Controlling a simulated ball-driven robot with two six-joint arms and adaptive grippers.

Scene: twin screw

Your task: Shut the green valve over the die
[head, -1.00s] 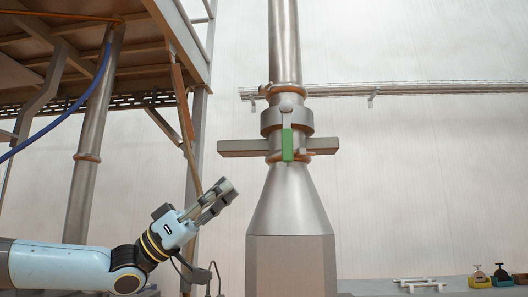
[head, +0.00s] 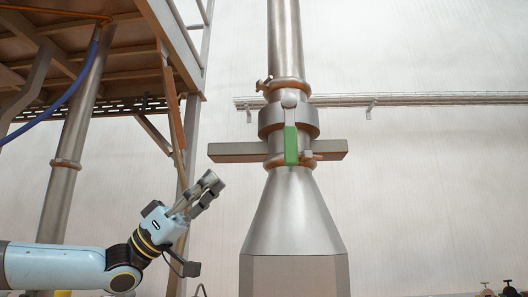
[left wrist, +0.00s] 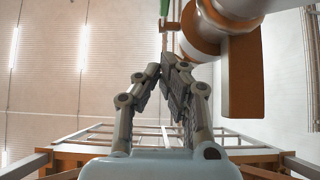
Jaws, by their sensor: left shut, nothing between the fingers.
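The green valve handle (head: 291,145) hangs straight down on the front of the vertical metal pipe, below a round hub on the collar (head: 272,120). In the left wrist view, part of the green handle (left wrist: 165,35) shows at the top, beyond the fingertips. My left gripper (head: 213,187) is to the left of the handle and lower in the head view, apart from it. Its fingertips meet in the left wrist view (left wrist: 163,72), and it is shut and empty. My right gripper is out of view. No part that I can tell as the die shows.
A horizontal beam (head: 232,152) crosses the pipe behind the handle. A metal cone (head: 292,215) widens below it. A raised platform frame (head: 110,60) with pipes stands at the left. A bench with small items (head: 500,290) shows at the lower right edge. Open space lies between gripper and pipe.

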